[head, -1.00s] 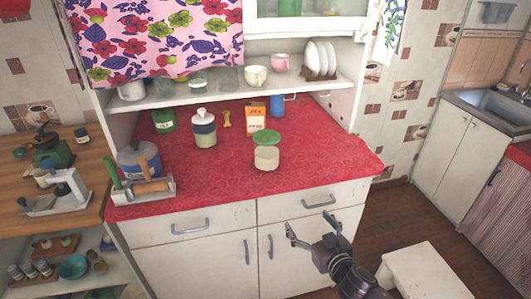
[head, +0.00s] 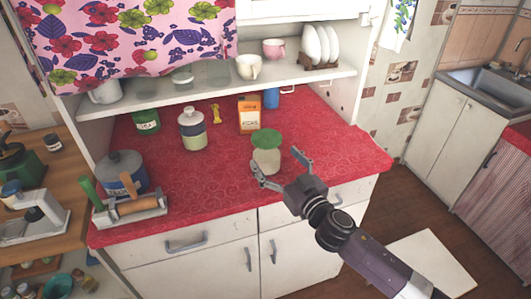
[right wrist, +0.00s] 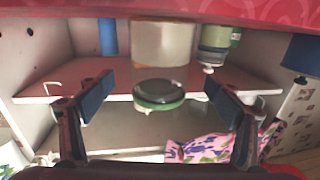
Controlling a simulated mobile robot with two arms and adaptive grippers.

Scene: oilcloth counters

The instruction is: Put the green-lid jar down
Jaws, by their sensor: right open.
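The green-lid jar (head: 267,158) stands upright on the red oilcloth counter (head: 225,180), near its front and right of its middle. Its body is pale and see-through. My right gripper (head: 277,160) is open in front of the jar, with one finger to each side of its line. In the right wrist view, which shows the scene upside down, the jar (right wrist: 162,45) appears between the two open fingers (right wrist: 158,97), ahead of them. I cannot tell whether a finger touches it. My left gripper is not in view.
Behind the jar stand an orange-and-white box (head: 249,115), a blue container (head: 272,98) and a white-lidded jar (head: 192,130). The counter right of the jar is clear.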

